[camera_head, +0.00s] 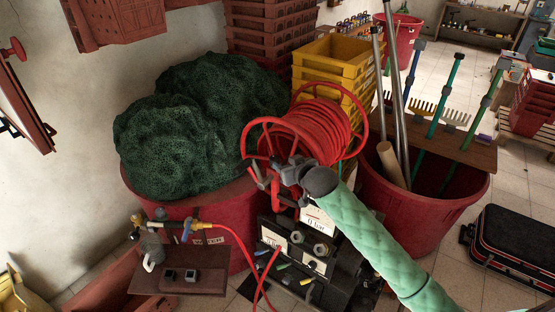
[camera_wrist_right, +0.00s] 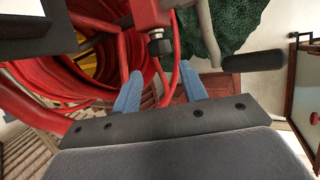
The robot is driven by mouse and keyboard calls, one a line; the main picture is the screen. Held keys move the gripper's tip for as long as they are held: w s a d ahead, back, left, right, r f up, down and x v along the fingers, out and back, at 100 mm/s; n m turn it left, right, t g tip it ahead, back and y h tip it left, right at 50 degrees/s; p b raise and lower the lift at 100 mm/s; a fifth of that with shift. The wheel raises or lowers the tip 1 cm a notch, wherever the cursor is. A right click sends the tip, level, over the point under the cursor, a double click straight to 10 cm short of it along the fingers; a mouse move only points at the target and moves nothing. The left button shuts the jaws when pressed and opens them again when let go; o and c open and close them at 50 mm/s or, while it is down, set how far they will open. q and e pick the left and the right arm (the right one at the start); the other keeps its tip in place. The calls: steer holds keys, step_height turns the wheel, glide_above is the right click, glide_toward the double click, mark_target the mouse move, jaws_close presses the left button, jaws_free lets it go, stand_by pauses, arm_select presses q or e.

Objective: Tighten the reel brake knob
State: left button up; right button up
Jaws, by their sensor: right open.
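The red hose reel (camera_head: 322,128) stands in the middle of the head view, wound with red hose. In the right wrist view, a small black knob (camera_wrist_right: 160,44) sits under a red block (camera_wrist_right: 150,14) on the reel; it looks like the brake knob. My right gripper (camera_head: 274,174) is at the near side of the reel in the head view, where it hides the knob. In the wrist view its two blue fingers (camera_wrist_right: 161,90) are apart with nothing held. The knob lies beyond the fingertips, roughly centred between them. My left gripper is not in view.
A dark grip on a crank handle (camera_wrist_right: 252,60) is close right of the fingers in the wrist view. A dark green net (camera_head: 200,125) heaps on a red tub (camera_head: 205,215) left of the reel. A tub with tools (camera_head: 440,205) stands right, beside a black case (camera_head: 515,245).

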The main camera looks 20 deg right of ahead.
mark_target(276, 160)
steer(key=p+x, duration=0.2)
steer(key=x, duration=0.3)
steer(key=shift+r, duration=0.15)
steer(key=shift+w+a+f+p, duration=0.1)
steer(key=shift+w+f+p, duration=0.35)
steer(key=shift+w, duration=0.1)
steer(key=shift+c, duration=0.2)
steer(key=c, duration=0.7)
